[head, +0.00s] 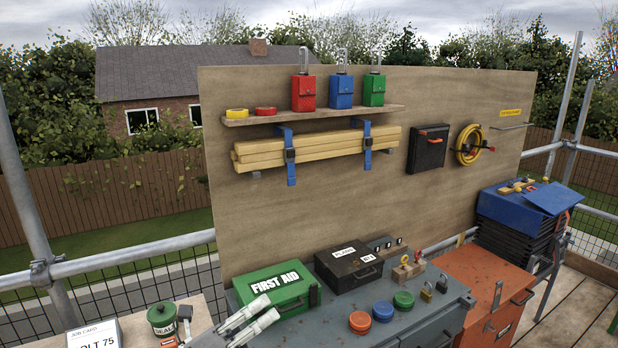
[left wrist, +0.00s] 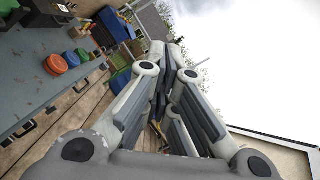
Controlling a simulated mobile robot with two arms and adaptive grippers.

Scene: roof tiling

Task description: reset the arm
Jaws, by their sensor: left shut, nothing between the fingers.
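My left gripper (head: 252,322) comes in at the bottom of the head view, in front of the green first aid box (head: 276,287) and above the near edge of the grey workbench. Its pale fingers are shut with nothing between them. In the left wrist view the same gripper (left wrist: 172,50) has its fingertips together, pointing away past the bench toward the sky and scaffold. It touches nothing that I can see. My right gripper does not show in either view.
The grey bench (head: 416,322) carries a black case (head: 348,268), red, blue and green round tins (head: 360,322) and padlocks. A board (head: 300,215) stands behind. An orange-red cabinet (head: 490,290) and stacked black crates (head: 515,235) are at right. A job card (head: 95,335) and green tin (head: 162,318) are at lower left.

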